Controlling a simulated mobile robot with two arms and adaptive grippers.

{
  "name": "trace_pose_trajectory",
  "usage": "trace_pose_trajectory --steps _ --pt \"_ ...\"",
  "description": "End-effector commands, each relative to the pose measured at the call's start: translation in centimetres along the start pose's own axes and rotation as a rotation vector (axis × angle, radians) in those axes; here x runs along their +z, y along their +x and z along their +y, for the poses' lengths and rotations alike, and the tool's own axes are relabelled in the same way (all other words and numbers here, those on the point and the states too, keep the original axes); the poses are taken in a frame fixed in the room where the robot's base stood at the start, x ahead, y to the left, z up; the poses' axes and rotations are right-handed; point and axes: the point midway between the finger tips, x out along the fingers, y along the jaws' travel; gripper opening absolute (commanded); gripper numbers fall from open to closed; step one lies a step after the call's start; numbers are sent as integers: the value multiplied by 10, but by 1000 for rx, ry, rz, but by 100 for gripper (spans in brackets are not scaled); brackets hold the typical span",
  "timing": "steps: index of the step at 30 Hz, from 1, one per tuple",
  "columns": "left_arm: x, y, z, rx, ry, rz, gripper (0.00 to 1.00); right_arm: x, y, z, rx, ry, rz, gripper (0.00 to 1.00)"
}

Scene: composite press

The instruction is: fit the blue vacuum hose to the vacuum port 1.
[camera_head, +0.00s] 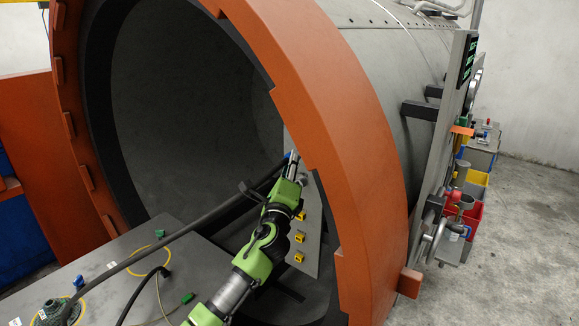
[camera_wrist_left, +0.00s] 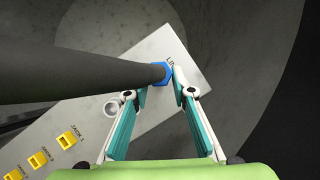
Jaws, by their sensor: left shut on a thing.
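The blue vacuum hose is a thick dark hose (camera_head: 190,227) with a blue end fitting (camera_wrist_left: 160,74). It runs from the cart top at lower left into the press. My left gripper (camera_wrist_left: 162,84) is shut on the blue end, which shows between its fingertips. In the head view the left gripper (camera_head: 292,164) is inside the press mouth, above a grey plate (camera_wrist_left: 202,75). Partly covered lettering stands beside the blue end. I cannot tell whether the fitting touches the plate.
Several yellow jack sockets (camera_wrist_left: 66,138) line the plate. The orange press rim (camera_head: 345,150) arches close to my left arm. The cart top (camera_head: 120,260) holds a green-based fitting (camera_head: 60,312) and loose cables. Bins (camera_head: 470,200) stand outside at right.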

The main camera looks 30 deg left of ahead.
Motion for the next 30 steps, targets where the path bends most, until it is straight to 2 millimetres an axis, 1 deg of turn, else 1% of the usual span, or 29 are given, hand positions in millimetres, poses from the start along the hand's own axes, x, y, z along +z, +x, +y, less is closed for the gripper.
trace_pose_trajectory --steps 10,30 --pt "-4 7 0 -1 0 0 3 0 3 1 1 0 0 40" --pt "-5 8 0 0 0 0 3 1 4 4 4 -1 0 40"
